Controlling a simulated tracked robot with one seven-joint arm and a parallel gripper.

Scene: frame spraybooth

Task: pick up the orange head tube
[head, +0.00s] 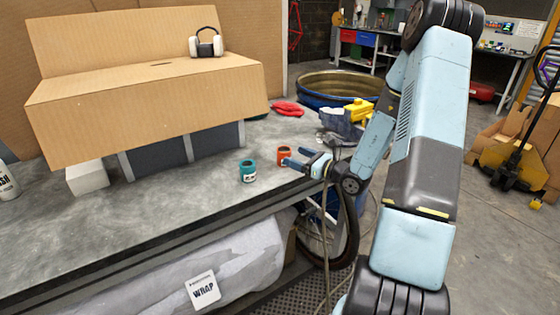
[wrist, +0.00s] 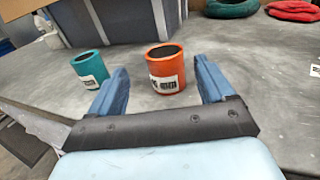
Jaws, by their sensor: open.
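The orange head tube (head: 284,156) stands upright on the grey bench, near its right end. In the wrist view the orange tube (wrist: 166,68) is a short hollow cylinder with a white label, open at the top. My gripper (head: 294,160) is open at bench height, just right of the tube in the head view. In the wrist view my gripper's two blue fingers (wrist: 162,80) point towards the tube, which shows between and beyond their tips. I cannot tell whether a finger touches it.
A teal tube (head: 248,171) stands left of the orange one; it also shows in the wrist view (wrist: 90,69), just beyond the left finger. A cardboard box (head: 150,110) on grey supports fills the bench behind. A red ring (head: 288,109) lies farther back. Bare bench (head: 150,215) is at left.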

